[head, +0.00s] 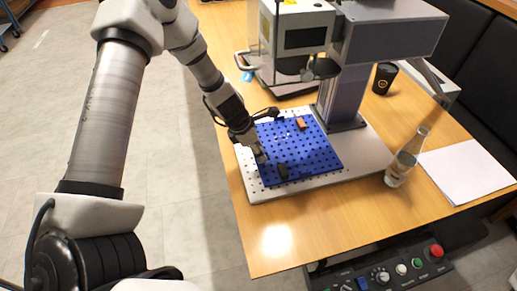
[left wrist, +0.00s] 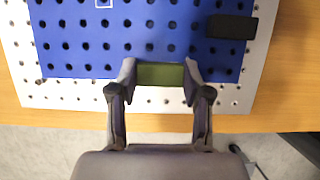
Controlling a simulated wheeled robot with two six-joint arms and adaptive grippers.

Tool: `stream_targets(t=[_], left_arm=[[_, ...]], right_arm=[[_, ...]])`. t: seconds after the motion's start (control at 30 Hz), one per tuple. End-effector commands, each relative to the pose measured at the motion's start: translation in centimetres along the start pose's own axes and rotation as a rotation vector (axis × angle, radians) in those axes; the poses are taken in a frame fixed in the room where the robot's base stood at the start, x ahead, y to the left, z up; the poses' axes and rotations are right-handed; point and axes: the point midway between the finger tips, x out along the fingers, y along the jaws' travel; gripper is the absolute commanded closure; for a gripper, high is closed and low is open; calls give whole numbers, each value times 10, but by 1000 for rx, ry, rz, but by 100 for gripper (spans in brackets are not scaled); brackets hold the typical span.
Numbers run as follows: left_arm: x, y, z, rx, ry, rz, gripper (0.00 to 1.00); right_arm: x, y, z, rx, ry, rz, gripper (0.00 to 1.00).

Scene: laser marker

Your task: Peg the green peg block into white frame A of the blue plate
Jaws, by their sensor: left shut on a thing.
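The green peg block (left wrist: 160,74) is between the fingertips of my left gripper (left wrist: 160,72), which is shut on it. The block is over the near edge of the blue plate (left wrist: 70,45); I cannot tell its height above it. In the head view, my left gripper (head: 261,156) is at the left edge of the blue plate (head: 318,158), and the block is mostly hidden. A white square frame (left wrist: 104,3) is partly cut off at the top of the wrist view; its letter cannot be read. My right gripper is not in view.
A black block (head: 282,172) and an orange block (head: 300,124) are on the plate. The marker's column (head: 341,98) and head (head: 301,40) rise behind it. A glass bottle (head: 400,168), white paper (head: 470,171) and black cup (head: 384,78) stand or lie right.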

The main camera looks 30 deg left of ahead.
Motion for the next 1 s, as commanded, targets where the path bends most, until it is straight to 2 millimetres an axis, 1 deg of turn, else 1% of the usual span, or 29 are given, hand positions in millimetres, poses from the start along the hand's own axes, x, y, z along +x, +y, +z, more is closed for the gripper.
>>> stream_targets(t=[0.33, 1.0], left_arm=[[1, 0, 0, 0, 0, 0, 70], [10, 0, -4, 0, 0, 0, 70]], right_arm=[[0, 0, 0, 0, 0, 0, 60], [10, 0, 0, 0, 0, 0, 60]])
